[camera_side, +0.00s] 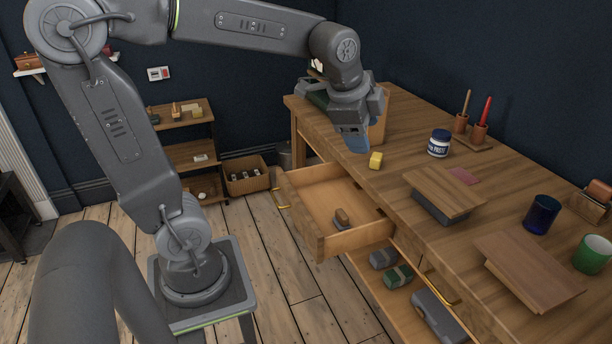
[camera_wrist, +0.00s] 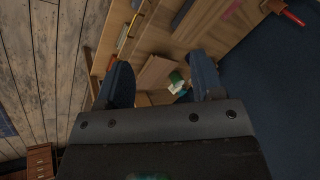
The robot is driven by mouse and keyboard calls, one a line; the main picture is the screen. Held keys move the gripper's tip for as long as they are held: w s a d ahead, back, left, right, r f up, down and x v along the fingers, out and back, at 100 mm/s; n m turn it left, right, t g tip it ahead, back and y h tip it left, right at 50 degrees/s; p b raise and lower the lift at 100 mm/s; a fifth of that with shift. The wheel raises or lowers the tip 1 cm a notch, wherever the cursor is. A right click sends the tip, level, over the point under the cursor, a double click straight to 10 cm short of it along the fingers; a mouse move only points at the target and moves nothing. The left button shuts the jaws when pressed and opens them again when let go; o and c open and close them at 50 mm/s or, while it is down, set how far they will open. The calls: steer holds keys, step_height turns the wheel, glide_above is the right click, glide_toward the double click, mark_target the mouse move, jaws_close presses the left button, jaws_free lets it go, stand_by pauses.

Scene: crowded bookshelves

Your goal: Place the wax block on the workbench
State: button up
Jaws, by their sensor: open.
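A small yellow block (camera_side: 376,160), which looks like the wax block, rests on the wooden workbench (camera_side: 405,135) near its front edge, just past the open drawer. My gripper (camera_side: 354,143) is above the bench edge, a little left of the block and apart from it. In the wrist view my gripper (camera_wrist: 161,72) has its two dark blue fingers spread wide, with nothing held between them. I cannot make out the yellow block in the wrist view.
A paste jar (camera_side: 439,143), a wooden board (camera_side: 444,191), another board (camera_side: 528,268), a blue cup (camera_side: 541,214) and a green cup (camera_side: 592,253) stand along the bench. Some bare wood surrounds the block.

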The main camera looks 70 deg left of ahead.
steer(key=s+d+f+n, duration=0.1)
steer(key=s+d+n, duration=0.2)
steer(key=s, duration=0.3)
steer(key=s+d+f+n+h, duration=0.1)
steer(key=s+d+f+n, duration=0.1)
steer(key=s+n, duration=0.4)
steer(key=shift+s+d+t, duration=0.3)
steer(key=shift+s+d, duration=0.25)
steer(key=shift+s, duration=0.25)
